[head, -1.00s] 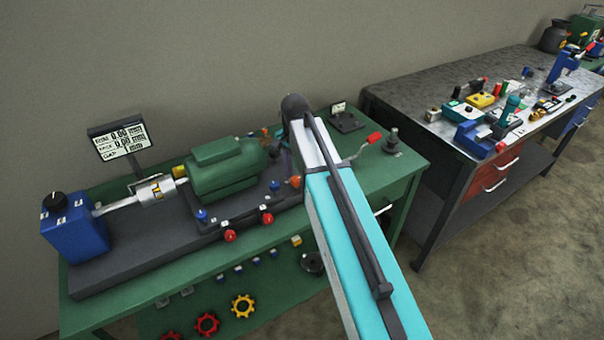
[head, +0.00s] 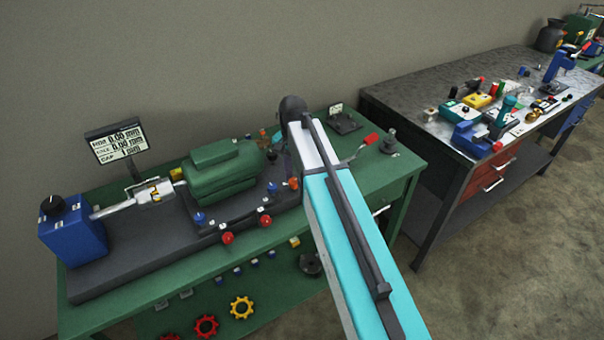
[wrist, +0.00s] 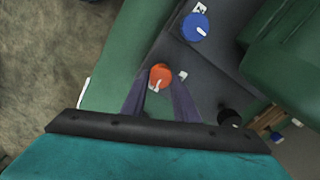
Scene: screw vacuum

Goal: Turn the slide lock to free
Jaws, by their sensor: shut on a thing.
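An orange round knob (wrist: 161,76) with a white pointer mark sits on the dark base of the bench machine. It shows at the edge of my arm in the head view (head: 294,184). My gripper (wrist: 160,92) has its two dark fingers on either side of this knob and is shut on it. The white pointer runs down from the knob's middle towards my wrist. A small white label lies beside the knob, too small to read, so I cannot tell which position it marks. In the head view my arm hides the gripper's fingers.
A blue knob (wrist: 195,27) is close to the orange one. Red knobs (head: 228,238) line the machine's front edge. The green motor-like housing (head: 218,170) stands behind. A red-tipped lever (head: 371,139) is right of my arm. A second bench (head: 440,80) stands further right.

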